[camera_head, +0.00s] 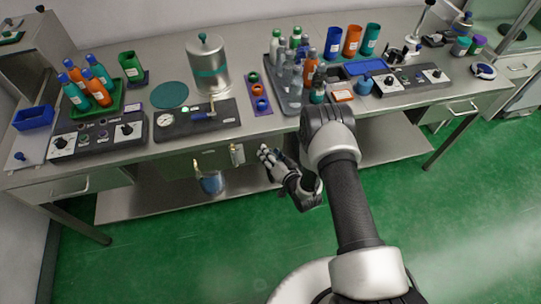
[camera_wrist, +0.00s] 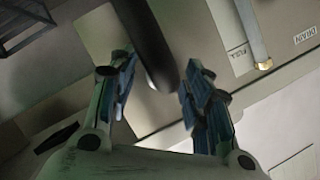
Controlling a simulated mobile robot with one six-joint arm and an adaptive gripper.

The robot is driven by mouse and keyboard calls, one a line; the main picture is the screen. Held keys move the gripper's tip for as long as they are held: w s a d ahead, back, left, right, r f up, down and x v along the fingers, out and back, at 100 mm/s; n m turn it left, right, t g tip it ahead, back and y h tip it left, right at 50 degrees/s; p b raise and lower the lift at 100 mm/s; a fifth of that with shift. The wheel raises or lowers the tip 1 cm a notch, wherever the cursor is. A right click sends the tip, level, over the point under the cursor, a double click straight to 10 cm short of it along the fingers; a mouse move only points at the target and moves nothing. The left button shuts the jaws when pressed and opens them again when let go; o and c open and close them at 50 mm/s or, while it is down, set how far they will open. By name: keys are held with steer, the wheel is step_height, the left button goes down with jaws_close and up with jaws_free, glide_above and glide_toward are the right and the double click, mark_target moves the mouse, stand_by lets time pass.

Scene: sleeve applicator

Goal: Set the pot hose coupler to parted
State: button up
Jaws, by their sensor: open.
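Below the table's front edge is a panel (camera_head: 180,163) with two small fittings, one brass-tipped (camera_head: 197,166) and one pale (camera_head: 237,154). My gripper (camera_head: 266,153) is right of the pale fitting, apart from it in the head view. In the wrist view my gripper (camera_wrist: 160,70) is open, with a dark rounded cylinder (camera_wrist: 147,42) between its fingers, seemingly ungripped. Beside it are FILL and DRAIN labels and a metal tube (camera_wrist: 252,32). I cannot tell which part is the coupler.
A blue container (camera_head: 212,184) is below the panel, above the lower shelf (camera_head: 150,204). A gauge box (camera_head: 196,120) and a bottle tray (camera_head: 283,99) stand on the table above. The green floor in front is clear.

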jaws_close()
stand_by(0.5)
steer(key=shift+s, duration=0.1)
